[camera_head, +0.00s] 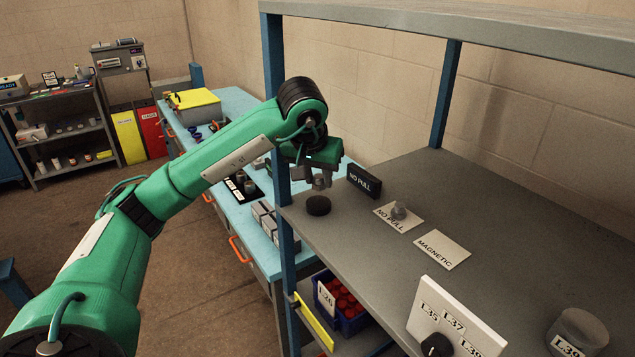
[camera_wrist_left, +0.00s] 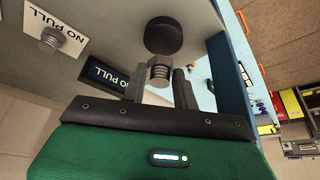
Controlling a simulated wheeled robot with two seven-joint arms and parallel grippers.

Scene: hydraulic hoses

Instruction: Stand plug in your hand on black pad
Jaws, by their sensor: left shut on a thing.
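My left gripper (camera_head: 311,175) is shut on a grey metal plug (camera_head: 320,183) above the left end of the grey shelf. In the left wrist view the gripper's fingers (camera_wrist_left: 161,80) sit on either side of the ribbed plug (camera_wrist_left: 159,72). The round black pad (camera_head: 318,205) lies on the shelf near its left edge, just below the plug in the head view. The pad also shows in the left wrist view (camera_wrist_left: 164,35), beyond the plug's end. The plug looks apart from the pad. My right gripper is not in view.
A black "NO PULL" block (camera_head: 364,181) stands close to the right of the gripper. A white "NO PULL" card (camera_head: 397,217) bears another grey plug (camera_head: 399,210); a "MAGNETIC" card (camera_head: 441,250) lies beside it. A blue shelf post (camera_head: 275,110) stands left of the pad.

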